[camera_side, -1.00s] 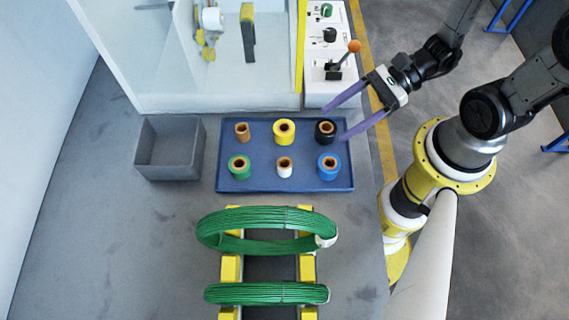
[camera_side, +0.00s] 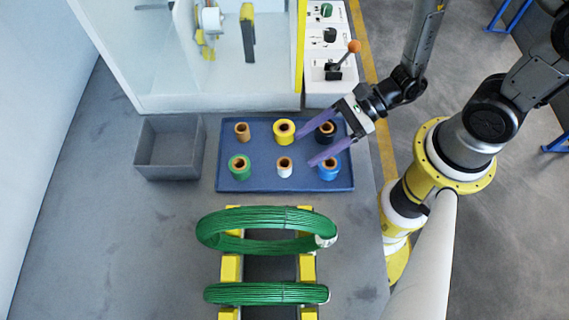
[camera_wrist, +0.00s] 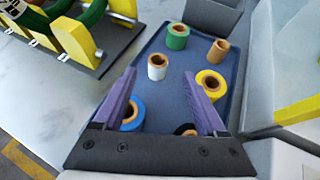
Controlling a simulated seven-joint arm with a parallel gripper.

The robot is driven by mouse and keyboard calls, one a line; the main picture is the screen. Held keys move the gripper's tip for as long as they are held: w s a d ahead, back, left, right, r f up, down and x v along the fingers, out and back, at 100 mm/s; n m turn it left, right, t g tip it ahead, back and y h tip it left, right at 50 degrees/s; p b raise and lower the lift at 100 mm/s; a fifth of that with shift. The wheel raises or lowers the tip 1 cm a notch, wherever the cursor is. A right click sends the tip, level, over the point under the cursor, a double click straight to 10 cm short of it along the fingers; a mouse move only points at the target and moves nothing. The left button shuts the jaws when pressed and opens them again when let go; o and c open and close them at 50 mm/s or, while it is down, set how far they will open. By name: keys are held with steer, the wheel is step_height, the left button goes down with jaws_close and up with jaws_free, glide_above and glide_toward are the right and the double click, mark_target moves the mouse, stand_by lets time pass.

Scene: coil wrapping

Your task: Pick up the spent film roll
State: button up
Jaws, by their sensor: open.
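A bare brown cardboard core, which looks like the spent film roll (camera_side: 242,131), stands at the far left of the blue tray (camera_side: 222,184). In the wrist view the brown roll (camera_wrist: 217,55) is at the upper right, beyond the fingertips. My gripper (camera_side: 304,150) is open and empty, its purple fingers reaching in over the tray from the right. Its fingertips are near the yellow roll (camera_side: 284,131) and white roll (camera_side: 285,169), well right of the brown core. The fingers partly cover the black roll (camera_side: 326,129) and blue roll (camera_side: 329,172).
A green roll (camera_side: 239,168) stands just in front of the brown one. An empty grey bin (camera_side: 170,172) is left of the tray. A white machine enclosure (camera_side: 215,95) stands behind. Green wire coils (camera_side: 265,293) rest on yellow supports at the front.

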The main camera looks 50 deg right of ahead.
mark_target(279, 166)
steer(key=shift+x, duration=2.9)
steer(key=shift+s+a+r, duration=0.1)
jaws_close()
